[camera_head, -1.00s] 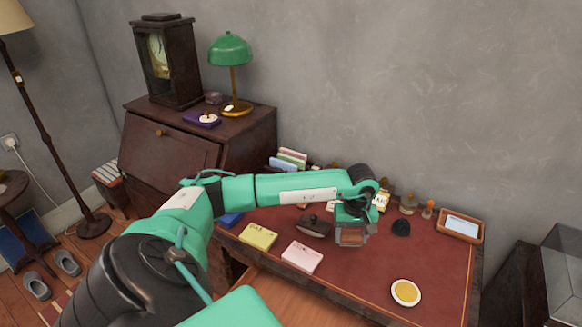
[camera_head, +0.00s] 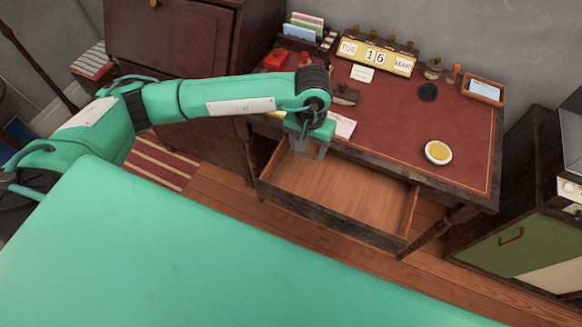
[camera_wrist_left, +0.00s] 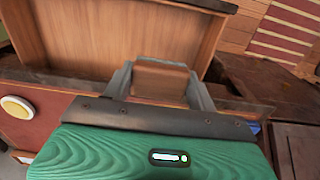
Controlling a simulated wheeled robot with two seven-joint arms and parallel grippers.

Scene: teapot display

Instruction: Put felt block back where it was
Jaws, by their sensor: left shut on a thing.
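My left gripper (camera_head: 308,150) is over the left part of the open desk drawer (camera_head: 340,190), close to the desk's front edge. It is shut on a brown block, which I take to be the felt block (camera_wrist_left: 160,82). In the left wrist view the block sits between the two grey fingers, with the bare wooden drawer (camera_wrist_left: 115,35) beyond. In the head view the gripper mostly hides the block. The drawer looks empty where I can see into it. My right gripper is not in view.
The red desk top (camera_head: 400,130) carries a date display (camera_head: 375,58), a dark rocker-shaped object (camera_head: 345,94), a pink pad (camera_head: 342,126), a black lump (camera_head: 428,92), a round yellow-topped dish (camera_head: 438,152) and a small tray (camera_head: 483,90). The desk's middle right is clear.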

